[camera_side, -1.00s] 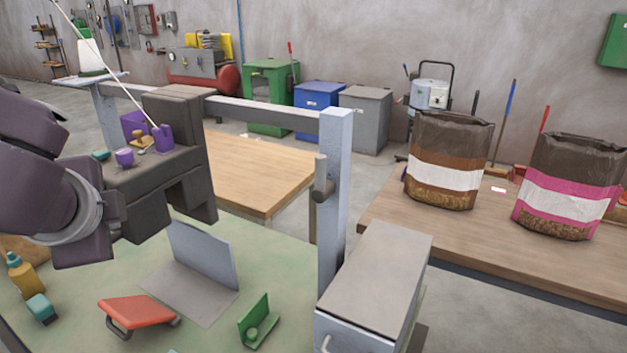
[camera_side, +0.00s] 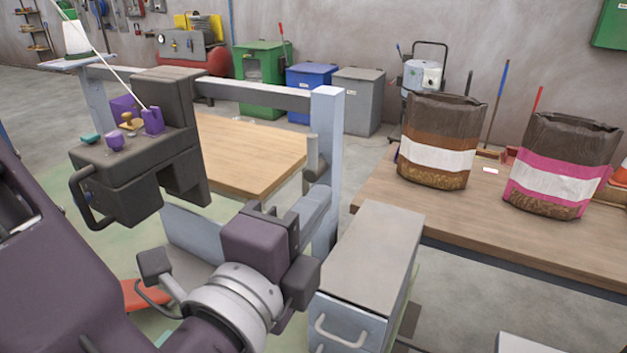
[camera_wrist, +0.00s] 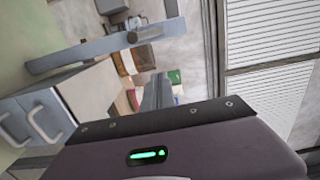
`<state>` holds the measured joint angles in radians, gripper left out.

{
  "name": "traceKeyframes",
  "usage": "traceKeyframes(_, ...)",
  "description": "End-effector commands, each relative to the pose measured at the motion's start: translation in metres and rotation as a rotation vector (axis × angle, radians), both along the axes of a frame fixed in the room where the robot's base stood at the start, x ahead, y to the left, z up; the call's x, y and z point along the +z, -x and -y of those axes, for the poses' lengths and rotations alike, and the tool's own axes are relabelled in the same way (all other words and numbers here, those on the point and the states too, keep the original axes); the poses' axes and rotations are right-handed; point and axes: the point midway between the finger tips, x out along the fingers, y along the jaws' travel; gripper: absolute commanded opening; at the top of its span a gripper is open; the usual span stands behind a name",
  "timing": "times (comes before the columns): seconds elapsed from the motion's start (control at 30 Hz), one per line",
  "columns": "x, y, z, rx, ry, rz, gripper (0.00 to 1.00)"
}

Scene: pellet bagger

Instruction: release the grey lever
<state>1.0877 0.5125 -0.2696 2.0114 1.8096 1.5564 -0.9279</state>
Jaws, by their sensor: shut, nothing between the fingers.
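The grey lever (camera_side: 314,153) is a short upright bar with a round hub on the left face of the pale blue-grey post (camera_side: 327,130). In the wrist view, the post (camera_wrist: 80,55) runs across the upper left, with the round grey hub (camera_wrist: 132,37) on it. My gripper (camera_side: 322,197) is shut and empty, its pale fingers pointing toward the post just below the lever. I cannot tell whether they touch the post. In the wrist view, my shut fingers (camera_wrist: 159,80) point up toward the bags.
A dark machine block (camera_side: 135,160) with a curved black handle (camera_side: 85,200) stands left of the post. A grey drawer cabinet (camera_side: 375,255) is close on the right. Two pellet bags (camera_side: 440,140) (camera_side: 560,165) stand on the wooden table behind.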

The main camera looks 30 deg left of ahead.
Motion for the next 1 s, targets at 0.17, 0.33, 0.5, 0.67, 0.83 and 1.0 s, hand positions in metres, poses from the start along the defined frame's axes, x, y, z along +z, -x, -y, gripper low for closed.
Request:
traceKeyframes(0.17, 0.000, -0.038, -0.004, 0.007, -0.001, 0.001, 0.00)
traceKeyframes(0.33, 0.000, -0.076, -0.006, 0.006, 0.000, 0.000, 0.00)
traceKeyframes(0.5, 0.000, -0.091, -0.026, 0.004, -0.004, 0.000, 0.00)
traceKeyframes(0.67, 0.000, -0.093, -0.041, 0.003, -0.003, 0.000, 0.00)
traceKeyframes(0.83, 0.000, -0.094, -0.045, 0.002, -0.001, 0.000, 0.00)
traceKeyframes(1.0, 0.000, -0.094, -0.045, 0.002, -0.001, 0.000, 0.00)
